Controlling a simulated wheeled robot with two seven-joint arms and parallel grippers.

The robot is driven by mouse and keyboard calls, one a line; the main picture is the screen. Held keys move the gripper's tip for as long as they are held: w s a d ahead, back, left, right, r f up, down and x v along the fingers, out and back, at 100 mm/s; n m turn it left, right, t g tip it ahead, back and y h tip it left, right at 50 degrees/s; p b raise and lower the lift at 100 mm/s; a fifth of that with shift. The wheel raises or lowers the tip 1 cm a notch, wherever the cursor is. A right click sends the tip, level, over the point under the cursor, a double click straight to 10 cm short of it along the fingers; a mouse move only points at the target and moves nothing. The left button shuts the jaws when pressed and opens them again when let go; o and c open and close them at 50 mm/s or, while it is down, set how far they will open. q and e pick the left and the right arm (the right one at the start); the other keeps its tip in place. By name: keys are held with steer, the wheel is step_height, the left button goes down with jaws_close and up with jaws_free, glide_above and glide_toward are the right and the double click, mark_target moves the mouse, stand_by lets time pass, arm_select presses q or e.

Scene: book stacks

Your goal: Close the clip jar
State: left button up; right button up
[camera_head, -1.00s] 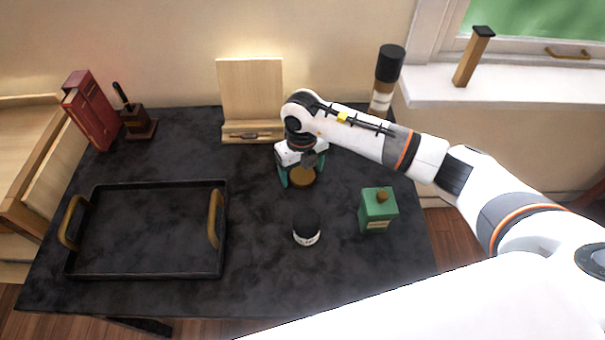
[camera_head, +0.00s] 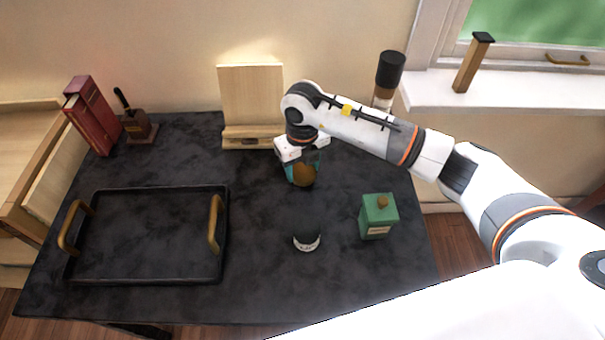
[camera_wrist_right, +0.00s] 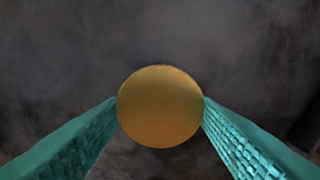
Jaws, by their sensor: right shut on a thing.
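My right gripper (camera_head: 303,180) is over the middle of the table, pointing down. Its teal fingers are shut on a round golden-brown lid-like piece (camera_head: 304,176). In the right wrist view this round piece (camera_wrist_right: 160,106) sits between the two teal fingers, touching both. I cannot tell whether a jar body is under it or whether it is raised off the table. My left gripper is not in view.
A black tray with brass handles (camera_head: 150,276) lies at the left. A green canister (camera_head: 379,217) stands at the right. A wooden stand (camera_head: 251,95) is behind the gripper, and a tall dark-topped cylinder (camera_head: 389,72) stands back right. Red books (camera_head: 92,115) are back left.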

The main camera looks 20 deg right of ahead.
mark_target(305, 173)
step_height(305, 173, up, 7)
steer(key=shift+f, duration=0.15)
stand_by(0.4)
steer(key=shift+s+d+n, duration=0.15)
steer(key=shift+s+n, duration=0.15)
steer(key=shift+n, duration=0.8)
steer(key=s+d+r+n, duration=0.1)
steer(key=s+n, duration=0.5)
steer(key=n, duration=0.9)
steer(key=s+d+r+n, duration=0.1)
steer(key=s+n, duration=0.6)
steer(key=n, duration=0.9)
steer(key=shift+s+d+r+n, duration=0.15)
steer(key=shift+s+d+n, duration=0.15)
steer(key=shift+d, duration=0.6)
